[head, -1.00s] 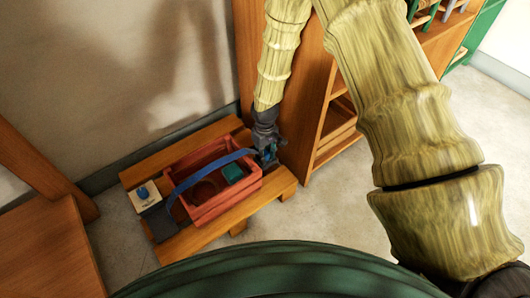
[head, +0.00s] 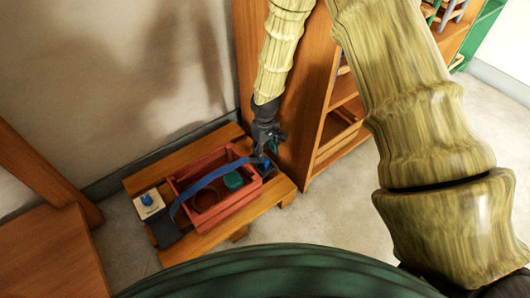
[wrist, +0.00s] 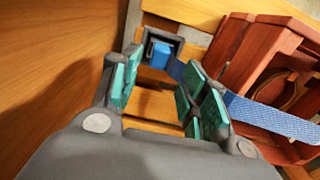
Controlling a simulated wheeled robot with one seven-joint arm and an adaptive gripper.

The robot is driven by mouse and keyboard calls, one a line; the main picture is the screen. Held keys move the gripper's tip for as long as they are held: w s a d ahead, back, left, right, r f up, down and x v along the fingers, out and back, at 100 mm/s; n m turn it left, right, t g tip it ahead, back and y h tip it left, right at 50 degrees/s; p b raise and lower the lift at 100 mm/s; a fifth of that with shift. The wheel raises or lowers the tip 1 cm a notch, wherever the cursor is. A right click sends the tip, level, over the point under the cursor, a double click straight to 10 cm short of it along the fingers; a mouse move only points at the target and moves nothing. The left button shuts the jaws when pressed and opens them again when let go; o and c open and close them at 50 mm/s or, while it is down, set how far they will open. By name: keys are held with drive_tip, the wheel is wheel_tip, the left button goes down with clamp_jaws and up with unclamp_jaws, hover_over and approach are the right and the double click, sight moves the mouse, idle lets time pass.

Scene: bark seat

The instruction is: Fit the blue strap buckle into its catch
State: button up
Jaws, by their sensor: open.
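The blue strap (head: 210,180) runs across the top of the red slatted crate (head: 228,211) and also shows in the wrist view (wrist: 265,117). At its far end in the wrist view, the blue buckle (wrist: 160,56) sits within the dark square frame of the catch (wrist: 177,42). How deep it is seated I cannot tell. My gripper (wrist: 158,78) is open, its teal finger pads apart with nothing between them, short of the buckle. In the head view my gripper (head: 267,150) hangs above the crate's right end and partly hides the catch area.
The crate stands on a low wooden bench (head: 278,190) and holds a green-lidded jar (head: 233,181). A pale block with a blue top (head: 148,203) is at the bench's left end. A wooden shelf unit (head: 300,125) stands close on the right, the wall behind.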

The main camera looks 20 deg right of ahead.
sight(265, 160)
drive_tip(key=shift+r+p, duration=1.1)
drive_tip(key=shift+r, duration=1.5)
